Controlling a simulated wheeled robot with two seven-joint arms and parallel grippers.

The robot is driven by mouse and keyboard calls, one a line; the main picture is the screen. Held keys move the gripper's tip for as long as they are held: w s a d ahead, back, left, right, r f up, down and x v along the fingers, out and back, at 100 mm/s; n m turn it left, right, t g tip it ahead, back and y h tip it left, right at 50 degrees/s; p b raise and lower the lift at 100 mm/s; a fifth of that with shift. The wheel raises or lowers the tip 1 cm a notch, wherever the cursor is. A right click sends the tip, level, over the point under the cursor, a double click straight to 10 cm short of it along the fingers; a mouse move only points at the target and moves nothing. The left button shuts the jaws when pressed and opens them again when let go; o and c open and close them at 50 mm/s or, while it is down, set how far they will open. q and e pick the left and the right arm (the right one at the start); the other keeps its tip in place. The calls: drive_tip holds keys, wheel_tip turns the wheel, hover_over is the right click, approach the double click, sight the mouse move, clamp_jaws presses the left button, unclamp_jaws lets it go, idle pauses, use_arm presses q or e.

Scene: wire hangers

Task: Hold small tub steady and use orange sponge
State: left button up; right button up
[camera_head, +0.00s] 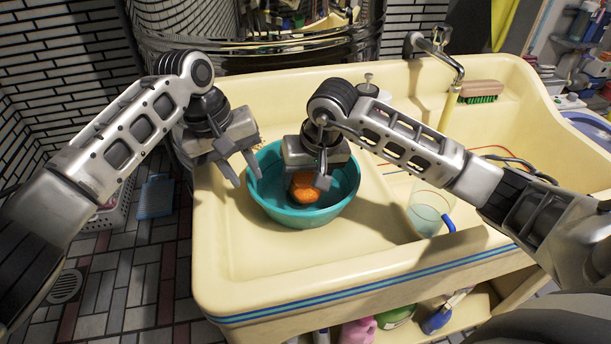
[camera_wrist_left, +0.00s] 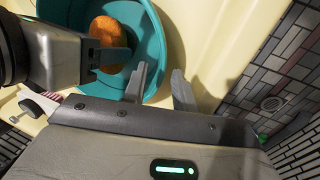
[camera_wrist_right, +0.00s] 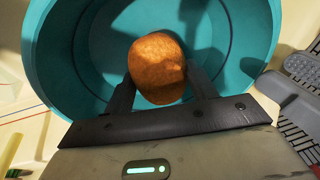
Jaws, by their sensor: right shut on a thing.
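The small teal tub (camera_head: 262,203) stands on the cream sink's flat left side. My left gripper (camera_head: 247,180) is open at the tub's left rim. In the left wrist view its fingers (camera_wrist_left: 158,70) are apart, one over the tub's inside and one outside the rim. I cannot tell whether either touches the wall. My right gripper (camera_head: 306,173) reaches down into the tub and is shut on the orange sponge (camera_head: 304,191). In the right wrist view the sponge (camera_wrist_right: 158,62) sits between both fingers; its underside is hidden.
The cream sink (camera_head: 235,270) has a raised tap (camera_head: 436,45) at the back. A clear cup with a blue handle (camera_head: 428,220) stands right of the tub, under my right forearm. A brush (camera_head: 481,92) lies on the back ledge. The sink's front left surface is clear.

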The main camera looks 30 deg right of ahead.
use_arm(q)
drive_tip(key=shift+x, duration=3.95)
drive_tip(key=c, duration=0.4)
drive_tip(key=shift+c, duration=0.2)
clamp_jaws()
